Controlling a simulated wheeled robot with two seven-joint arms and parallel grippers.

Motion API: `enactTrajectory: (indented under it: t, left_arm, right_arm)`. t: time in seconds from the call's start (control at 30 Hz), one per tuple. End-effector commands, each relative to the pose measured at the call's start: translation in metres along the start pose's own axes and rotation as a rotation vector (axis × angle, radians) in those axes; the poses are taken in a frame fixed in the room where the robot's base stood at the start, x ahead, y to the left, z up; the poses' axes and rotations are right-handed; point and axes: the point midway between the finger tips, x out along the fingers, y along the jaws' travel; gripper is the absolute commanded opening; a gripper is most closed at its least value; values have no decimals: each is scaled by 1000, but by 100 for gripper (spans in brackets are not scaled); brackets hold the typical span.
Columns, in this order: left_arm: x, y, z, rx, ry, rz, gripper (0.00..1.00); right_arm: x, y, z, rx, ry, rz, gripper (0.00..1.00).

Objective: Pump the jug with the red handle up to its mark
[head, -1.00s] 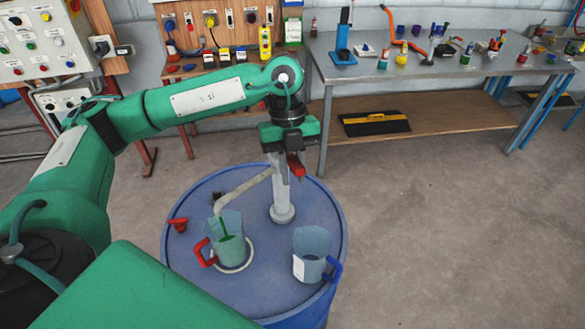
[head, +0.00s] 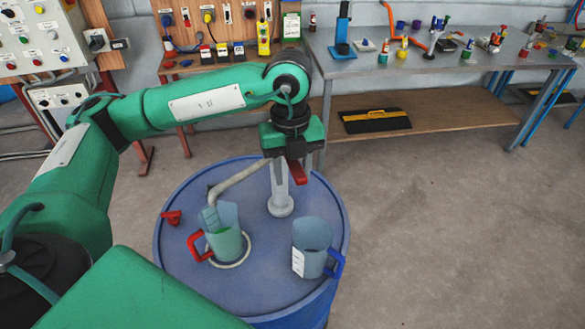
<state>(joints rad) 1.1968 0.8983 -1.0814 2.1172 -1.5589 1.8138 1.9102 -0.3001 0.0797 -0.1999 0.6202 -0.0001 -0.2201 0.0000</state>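The jug with the red handle (head: 226,246) stands on the blue drum lid under the spout (head: 235,180) of the hand pump (head: 281,195). It is clear and holds green liquid in its lower part; I cannot make out its mark. Its red handle points left. My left gripper (head: 293,160) is above the pump column, closed around the pump's red handle (head: 297,174), one end of which sticks out below; the fingertips are mostly hidden. A second jug with a blue handle (head: 311,262) stands right of the pump and looks empty. My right gripper is not in view.
A small red piece (head: 171,217) lies on the blue drum (head: 270,285) left of the jugs. Behind stands a metal workbench (head: 440,70) with small bottles and tools. A switch panel is at the upper left. The floor to the right is clear.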

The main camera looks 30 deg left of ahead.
Motion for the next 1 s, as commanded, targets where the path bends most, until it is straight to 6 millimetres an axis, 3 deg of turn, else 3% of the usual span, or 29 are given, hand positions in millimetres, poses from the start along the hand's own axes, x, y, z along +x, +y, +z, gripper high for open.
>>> enactTrajectory:
  t: [0.27,0.43,0.8,1.0]
  left_arm:
    - [0,0,0,-1,0,0,42]
    - [-12,-1,1,-1,-2,-2,42]
    - [-88,-1,1,-1,-2,-4,42]
    - [-118,0,0,-1,-2,-1,42]
  right_arm:
    - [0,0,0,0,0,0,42]
    - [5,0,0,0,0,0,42]
    - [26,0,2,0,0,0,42]
    - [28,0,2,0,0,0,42]
